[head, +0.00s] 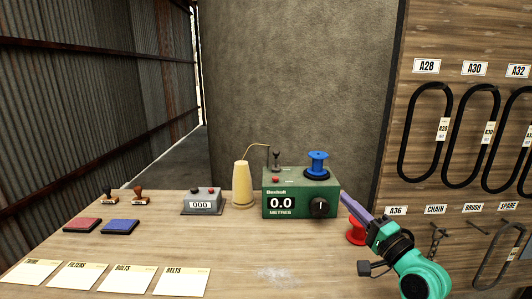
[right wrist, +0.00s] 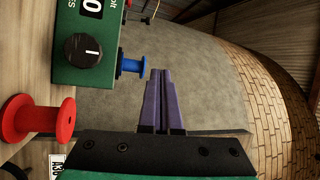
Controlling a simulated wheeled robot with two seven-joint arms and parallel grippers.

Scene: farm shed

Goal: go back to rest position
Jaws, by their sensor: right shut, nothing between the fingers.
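My right gripper (head: 347,200) shows at the right of the head view, with its purple fingers pointing up and left beside the right side of the green metre box. In the right wrist view its fingers (right wrist: 164,78) are together with nothing between them. My left gripper is not in the head view.
The green metre box (head: 299,184) reads 0.0 and carries a blue spool (head: 317,163). A red spool (head: 357,233) stands close to my right gripper. A yellow cone (head: 242,185), grey counter (head: 201,205), stamps, ink pads and paper cards are on the wooden table (head: 215,248). Belts hang at right.

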